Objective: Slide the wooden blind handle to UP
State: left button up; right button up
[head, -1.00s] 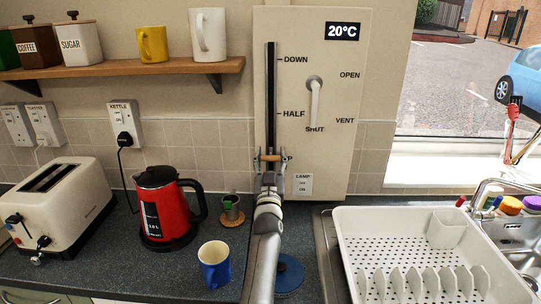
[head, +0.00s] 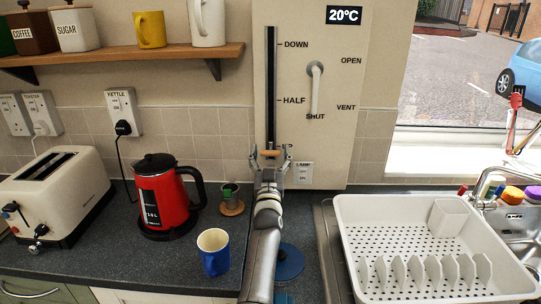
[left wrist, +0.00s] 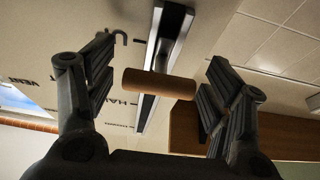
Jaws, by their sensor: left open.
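The wooden blind handle (head: 271,152) is a short horizontal bar at the lower end of the dark vertical slot (head: 271,85) in the cream wall panel. It sits below the HALF mark (head: 294,100). The UP label is hidden by my gripper. My left gripper (head: 269,157) is open, its fingers to the left and right of the handle. In the left wrist view the wooden bar (left wrist: 160,83) lies between the spread fingers, with a gap on both sides. My right gripper is not in view.
The panel also carries a grey vent lever (head: 315,88) and a lamp switch (head: 303,172). A white dish rack (head: 350,215) stands right.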

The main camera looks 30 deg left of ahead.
pick_arm(q)
send_near(271, 112)
jog(key=x, duration=0.5)
dwell(0.3)
